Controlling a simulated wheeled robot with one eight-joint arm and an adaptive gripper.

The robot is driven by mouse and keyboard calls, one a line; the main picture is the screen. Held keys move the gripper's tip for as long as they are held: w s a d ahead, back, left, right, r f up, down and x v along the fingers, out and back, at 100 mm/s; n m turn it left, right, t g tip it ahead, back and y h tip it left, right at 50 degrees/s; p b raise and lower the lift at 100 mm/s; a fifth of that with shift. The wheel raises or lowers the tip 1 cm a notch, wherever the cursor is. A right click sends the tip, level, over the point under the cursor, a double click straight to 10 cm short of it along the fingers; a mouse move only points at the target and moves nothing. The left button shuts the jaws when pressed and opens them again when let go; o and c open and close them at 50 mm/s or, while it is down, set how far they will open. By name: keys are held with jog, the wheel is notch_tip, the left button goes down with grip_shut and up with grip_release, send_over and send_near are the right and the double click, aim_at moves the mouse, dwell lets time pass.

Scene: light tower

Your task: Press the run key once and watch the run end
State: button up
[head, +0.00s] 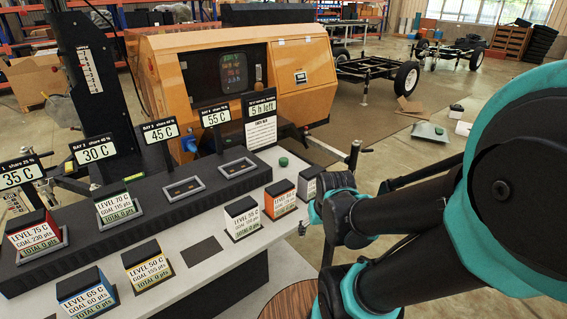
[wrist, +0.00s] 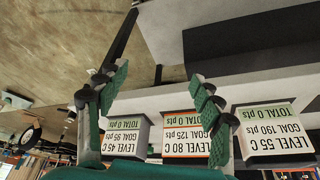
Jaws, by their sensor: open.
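A small green button (head: 283,162), which may be the run key, sits on the pale bench top beside the notice under the "5 h left" sign (head: 262,106). No label on it is readable. My gripper (head: 322,205) is at the right end of the bench, right of and nearer than the button, apart from it. In the wrist view, its two green-padded fingers (wrist: 157,95) are spread with nothing between them. They overlap the blocks labelled LEVEL 45 C (wrist: 127,137) and LEVEL 80 C (wrist: 188,135), whose text appears upside down. The green button is not identifiable there.
Level blocks 55 (head: 243,220), 50 (head: 147,266) and 65 (head: 88,300) stand along the bench front. Blocks 75 (head: 36,238) and 70 (head: 117,208) sit in bays; the 45 C bay (head: 185,188) and 55 C bay (head: 238,167) look empty. An orange machine (head: 305,75) stands behind.

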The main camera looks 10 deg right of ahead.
grip_shut()
dwell(1.4)
